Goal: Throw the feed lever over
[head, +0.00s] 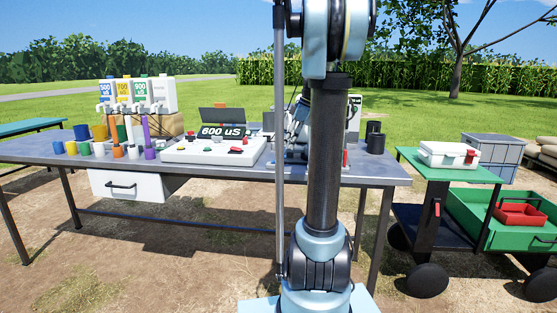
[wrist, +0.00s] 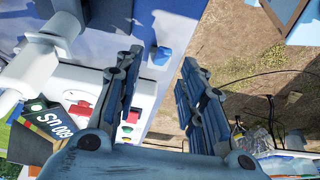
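My gripper (wrist: 162,58) is open in the wrist view, its two dark blue fingers apart with nothing held between them. A small blue piece (wrist: 160,55) shows beyond the gap between the fingertips, near the table's edge; I cannot tell whether it is a lever knob. The white control console (wrist: 70,78) lies left of the fingers, partly hidden by them, and also shows in the head view (head: 190,153) with its 600 uS display (head: 223,132). It has red and green controls. I cannot make out which part is the feed lever. In the head view my arm hides much of the work spot.
A green cart (head: 450,168) with a white box (head: 448,153) stands to the right. Bare ground lies in front.

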